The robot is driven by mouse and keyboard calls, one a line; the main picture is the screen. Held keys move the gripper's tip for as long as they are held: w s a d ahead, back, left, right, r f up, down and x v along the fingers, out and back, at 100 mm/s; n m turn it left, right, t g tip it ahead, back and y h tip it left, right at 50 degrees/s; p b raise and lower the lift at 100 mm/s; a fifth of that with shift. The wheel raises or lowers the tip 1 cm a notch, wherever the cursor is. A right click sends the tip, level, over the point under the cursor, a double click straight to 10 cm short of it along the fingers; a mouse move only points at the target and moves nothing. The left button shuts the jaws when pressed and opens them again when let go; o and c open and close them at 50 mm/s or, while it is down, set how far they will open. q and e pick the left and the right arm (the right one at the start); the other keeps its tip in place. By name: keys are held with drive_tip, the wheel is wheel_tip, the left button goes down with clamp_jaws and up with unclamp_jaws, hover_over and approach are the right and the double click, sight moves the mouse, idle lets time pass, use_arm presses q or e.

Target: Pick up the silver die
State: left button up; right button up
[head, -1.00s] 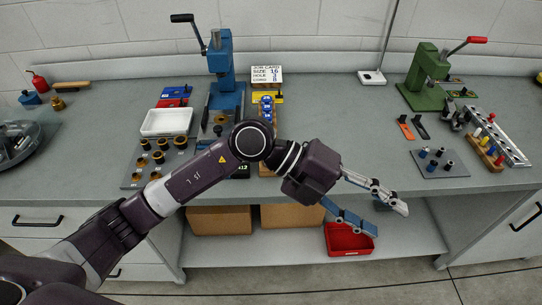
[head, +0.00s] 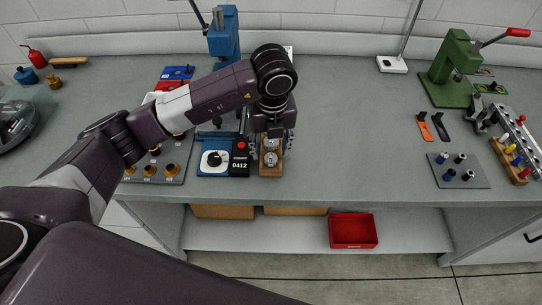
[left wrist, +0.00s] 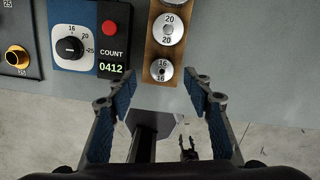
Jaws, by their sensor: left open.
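In the left wrist view, one silver die (left wrist: 168,29) is marked 20 and the nearer silver die (left wrist: 162,71) is marked 16. In the head view they show as small discs under my left gripper (head: 271,145). My left gripper (left wrist: 160,88) is open and empty, its blue-padded fingers pointing toward the block and spread on either side of the nearer die's line. I cannot tell its exact height above the dies.
A blue box with a dial (head: 214,161) and a black counter (head: 240,160) reading 0412 stand left of the block. A blue press (head: 224,35) is behind. A green press (head: 455,75) and a grey plate with pegs (head: 458,170) are at right. The bench between is clear.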

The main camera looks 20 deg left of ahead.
sight(271, 157)
use_arm(q)
drive_tip(key=f, duration=0.2)
drive_tip(key=shift+w+f+p, duration=0.25)
drive_tip(key=shift+f+p, duration=0.05)
drive_tip(key=shift+p, duration=0.05)
drive_tip(key=shift+f, duration=0.45)
drive_tip(key=shift+w, duration=0.1)
clamp_jaws()
use_arm(e)
drive_tip(key=shift+w+a+r, duration=0.15)
drive_tip(key=shift+w+r, duration=0.55)
drive_tip(key=shift+w, duration=0.15)
